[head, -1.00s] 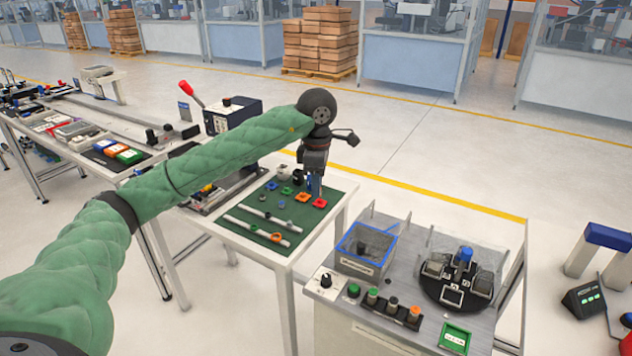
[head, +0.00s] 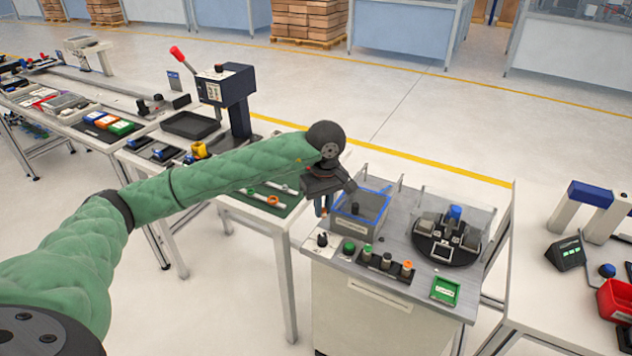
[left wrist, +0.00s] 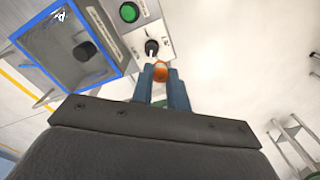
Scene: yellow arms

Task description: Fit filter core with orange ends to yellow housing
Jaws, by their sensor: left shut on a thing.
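My left gripper (head: 324,206) hangs at the left edge of the grey bench, beside the blue-rimmed bin. In the left wrist view its two blue-grey fingers (left wrist: 165,92) are shut on a small piece with an orange end (left wrist: 160,71). Most of that piece is hidden between the fingers, so I cannot tell its full shape. A small yellow thing (head: 199,150) stands on the table to the left, partly behind my arm; I cannot tell whether it is the housing. My right gripper is not in view.
The blue-rimmed bin (head: 341,221) stands next to a knob (head: 322,240) and a green button (head: 349,248). A dark rack holds several small cylinders, one orange-topped (head: 407,268). A black round fixture (head: 428,250) is to the right. A lever press (head: 230,86) stands behind my arm.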

